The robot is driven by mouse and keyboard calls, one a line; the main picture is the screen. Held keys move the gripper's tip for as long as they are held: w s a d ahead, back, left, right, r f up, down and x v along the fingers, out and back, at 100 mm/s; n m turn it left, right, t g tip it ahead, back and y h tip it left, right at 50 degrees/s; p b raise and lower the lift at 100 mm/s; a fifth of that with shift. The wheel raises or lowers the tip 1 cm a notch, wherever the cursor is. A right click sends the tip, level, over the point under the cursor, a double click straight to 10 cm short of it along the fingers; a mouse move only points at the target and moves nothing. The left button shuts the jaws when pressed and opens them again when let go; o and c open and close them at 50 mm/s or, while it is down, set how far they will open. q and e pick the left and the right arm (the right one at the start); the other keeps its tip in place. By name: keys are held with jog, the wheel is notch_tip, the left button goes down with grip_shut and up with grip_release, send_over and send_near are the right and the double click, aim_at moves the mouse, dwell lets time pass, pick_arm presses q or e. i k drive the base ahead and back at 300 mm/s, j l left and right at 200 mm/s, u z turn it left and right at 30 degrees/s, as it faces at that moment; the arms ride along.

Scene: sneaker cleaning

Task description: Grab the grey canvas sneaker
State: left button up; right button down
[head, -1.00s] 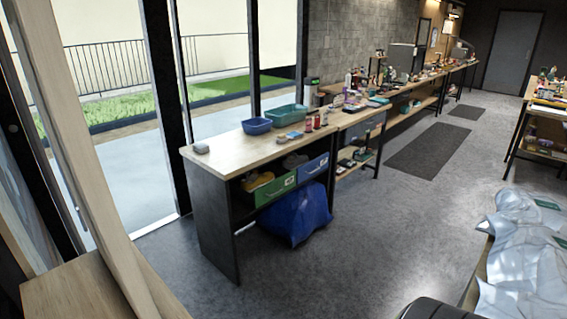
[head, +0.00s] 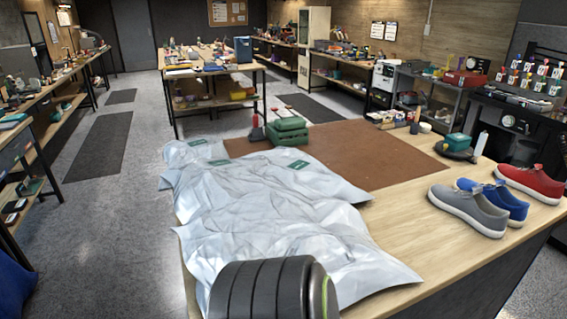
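The grey canvas sneaker (head: 467,210) stands on the wooden table in the head view, at the right, with a white sole. A blue sneaker (head: 497,200) stands right behind it, partly hidden by it. A red sneaker (head: 530,182) stands farther right near the table's edge. Neither of my grippers is in view. A dark ribbed cylindrical part at the bottom middle looks like part of my own body.
Bare wood (head: 420,245) lies in front of the sneakers. Shelves and a central worktable (head: 205,72) stand beyond.

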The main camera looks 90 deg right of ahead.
aim_at(474, 208)
jog(key=z, duration=4.1)
jog(key=i+l, duration=0.25)
jog(key=l, duration=0.25)
jog(key=u, duration=0.05)
